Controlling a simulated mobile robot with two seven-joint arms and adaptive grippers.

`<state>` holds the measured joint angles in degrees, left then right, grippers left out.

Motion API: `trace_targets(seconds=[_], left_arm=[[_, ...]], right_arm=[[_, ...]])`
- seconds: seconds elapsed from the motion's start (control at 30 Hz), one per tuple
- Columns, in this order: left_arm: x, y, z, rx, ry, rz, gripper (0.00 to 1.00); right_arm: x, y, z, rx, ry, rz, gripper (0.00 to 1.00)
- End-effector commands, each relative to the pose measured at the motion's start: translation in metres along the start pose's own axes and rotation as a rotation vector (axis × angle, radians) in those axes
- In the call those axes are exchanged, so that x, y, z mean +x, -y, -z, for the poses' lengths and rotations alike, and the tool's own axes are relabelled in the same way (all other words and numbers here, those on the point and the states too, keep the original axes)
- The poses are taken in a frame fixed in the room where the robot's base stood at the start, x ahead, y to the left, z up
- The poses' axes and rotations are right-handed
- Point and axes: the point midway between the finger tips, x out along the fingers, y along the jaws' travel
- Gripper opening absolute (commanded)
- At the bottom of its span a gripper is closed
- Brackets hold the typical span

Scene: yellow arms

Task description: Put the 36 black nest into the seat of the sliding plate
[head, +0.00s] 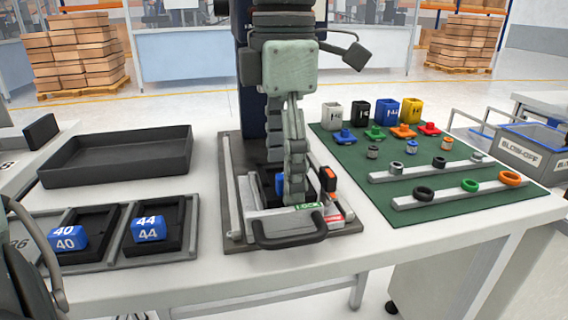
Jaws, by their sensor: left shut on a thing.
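My left gripper (293,190) points down over the sliding plate (250,222) at the middle of the table, its fingers closed. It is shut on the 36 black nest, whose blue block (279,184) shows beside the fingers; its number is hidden. The nest is at the seat of the plate, between the rails; I cannot tell whether it rests fully down or is slightly raised. The plate has a dark front handle (290,238), a green LOCK label and an orange-topped part (328,177) on the right. My right gripper is not in view.
Black nests with blue blocks 40 (68,239) and 44 (149,229) sit in a grey rack at left. An empty dark tray (118,157) lies behind. A green mat (345,170) with cups, coloured parts and rings lies right. A dark press column (250,95) stands behind the gripper.

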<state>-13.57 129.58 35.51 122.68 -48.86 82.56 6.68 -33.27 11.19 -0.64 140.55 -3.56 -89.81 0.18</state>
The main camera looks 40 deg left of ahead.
Motion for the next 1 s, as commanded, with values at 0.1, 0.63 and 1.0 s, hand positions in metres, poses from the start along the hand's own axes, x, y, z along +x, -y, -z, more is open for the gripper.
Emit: trace_targets(seconds=[0.1,0.63,1.0], left_arm=[[0.0023,-0.0001,-0.0001,0.0,0.001,-0.001,0.41],[0.0081,0.0,-0.0001,0.0,0.0,0.0,0.86],[0.0083,0.0002,0.0,0.0,0.0,0.0,1.0]], right_arm=[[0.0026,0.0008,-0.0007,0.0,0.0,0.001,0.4],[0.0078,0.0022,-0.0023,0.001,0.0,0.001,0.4],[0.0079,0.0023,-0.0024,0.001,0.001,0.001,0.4]])
